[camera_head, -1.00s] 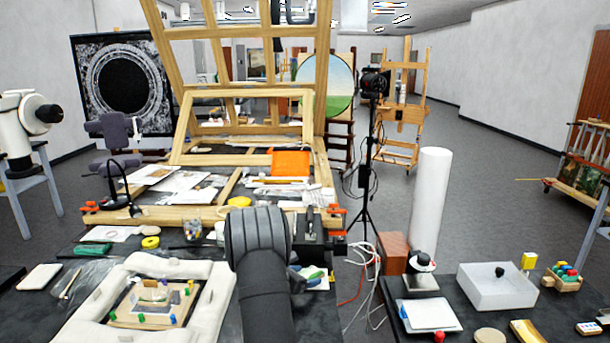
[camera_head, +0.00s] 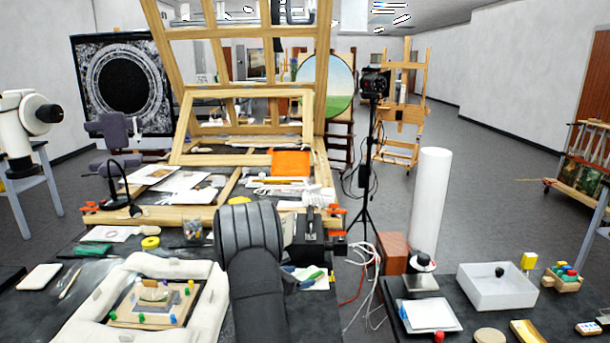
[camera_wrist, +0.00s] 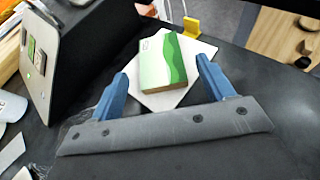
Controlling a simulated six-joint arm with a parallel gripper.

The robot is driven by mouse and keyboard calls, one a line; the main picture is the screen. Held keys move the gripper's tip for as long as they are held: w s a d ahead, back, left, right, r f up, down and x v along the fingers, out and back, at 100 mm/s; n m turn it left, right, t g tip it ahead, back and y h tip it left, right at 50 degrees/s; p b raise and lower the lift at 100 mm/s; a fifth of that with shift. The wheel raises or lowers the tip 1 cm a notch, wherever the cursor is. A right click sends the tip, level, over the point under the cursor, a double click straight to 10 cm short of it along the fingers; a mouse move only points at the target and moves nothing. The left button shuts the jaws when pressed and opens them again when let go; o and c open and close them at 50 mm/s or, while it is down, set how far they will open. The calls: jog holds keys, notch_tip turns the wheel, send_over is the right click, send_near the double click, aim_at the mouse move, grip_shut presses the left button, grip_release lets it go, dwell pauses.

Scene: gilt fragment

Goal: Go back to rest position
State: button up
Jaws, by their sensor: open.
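My gripper (camera_wrist: 162,70) shows in the wrist view as two blue fingers, set wide apart with nothing held between them. Beyond the fingertips a small block (camera_wrist: 167,60) with a green and white top and brown sides rests on white paper (camera_wrist: 182,95) on the dark table. The fingertips appear level with the block's sides in the picture; I cannot tell how far above it they are. In the head view my dark arm rises at the bottom centre and hides the gripper itself.
A padded white frame (camera_head: 205,310) around a small fragment (camera_head: 155,297) lies left of my arm. A black box (camera_head: 308,240) stands close on the right. A large wooden easel frame (camera_head: 182,155) rises ahead. A side table at right holds a white bin (camera_head: 497,290).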

aim_at(309, 275)
jog(key=x, duration=0.3)
jog(key=shift+w+d+f, duration=0.2)
jog(key=shift+d, duration=0.1)
notch_tip(309, 275, up, 5)
jog(key=shift+s+d+f, duration=0.1)
jog(key=shift+d, duration=0.1)
jog(key=s+d+r, duration=0.6)
jog(key=d+r, duration=0.1)
jog(key=d, duration=0.3)
jog(key=s+a+f+n+t+y, duration=0.2)
jog(key=s+a+n+t+y, duration=0.15)
jog(key=s+a, duration=0.3)
jog(key=s+d+r+m+g+h, duration=0.2)
jog(key=s+d+m+g+h, duration=0.1)
jog(key=d, duration=1.4)
jog(key=shift+s+m+g+h, duration=0.2)
jog(key=shift+m+g+h, duration=0.55)
jog(key=shift+m+h, duration=0.3)
